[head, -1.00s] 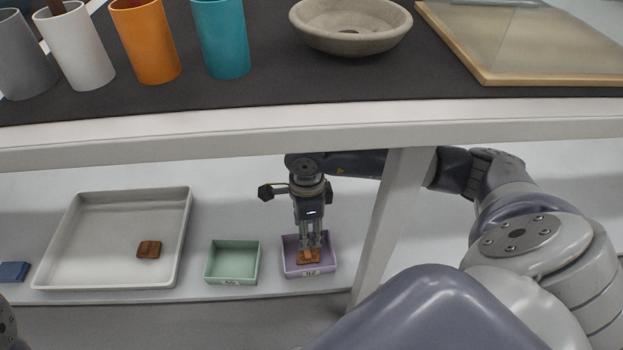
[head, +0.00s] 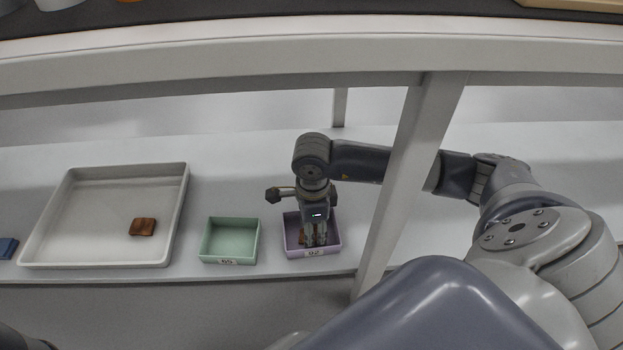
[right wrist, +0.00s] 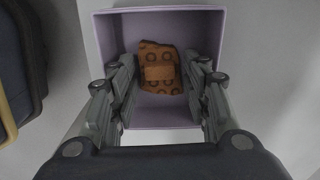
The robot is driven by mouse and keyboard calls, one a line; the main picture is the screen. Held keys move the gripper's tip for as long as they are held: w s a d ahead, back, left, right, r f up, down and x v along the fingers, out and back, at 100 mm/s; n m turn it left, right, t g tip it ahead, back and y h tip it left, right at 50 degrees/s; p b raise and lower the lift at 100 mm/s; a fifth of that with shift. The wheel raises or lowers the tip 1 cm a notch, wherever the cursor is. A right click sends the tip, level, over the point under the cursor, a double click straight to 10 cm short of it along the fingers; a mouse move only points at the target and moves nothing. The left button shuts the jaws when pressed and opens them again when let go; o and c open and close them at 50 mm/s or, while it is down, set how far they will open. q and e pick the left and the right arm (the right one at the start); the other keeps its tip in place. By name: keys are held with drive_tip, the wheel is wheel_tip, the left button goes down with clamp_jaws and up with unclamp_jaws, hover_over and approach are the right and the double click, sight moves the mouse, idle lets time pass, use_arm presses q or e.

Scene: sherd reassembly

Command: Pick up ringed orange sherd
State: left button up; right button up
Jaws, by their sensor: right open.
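The ringed orange sherd (right wrist: 159,84) lies in the purple bin (right wrist: 158,15), with dark ring marks and a plain raised block at its middle. In the head view the sherd (head: 302,239) is mostly hidden behind my right gripper (head: 316,243), which points down into the purple bin (head: 289,232). In the right wrist view my right gripper (right wrist: 160,100) is open, its fingers on either side of the sherd with gaps between. My left gripper is out of view.
A green bin (head: 205,247) stands left of the purple one. Further left a large pale tray (head: 60,257) holds another brown sherd (head: 143,227). A blue block (head: 8,248) lies at the far left.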

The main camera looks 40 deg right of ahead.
drive_tip(key=shift+f, duration=0.2)
drive_tip(key=shift+c, duration=0.3)
drive_tip(key=c, duration=0.6)
drive_tip(key=shift+c, duration=0.2)
drive_tip(key=shift+r, duration=0.1)
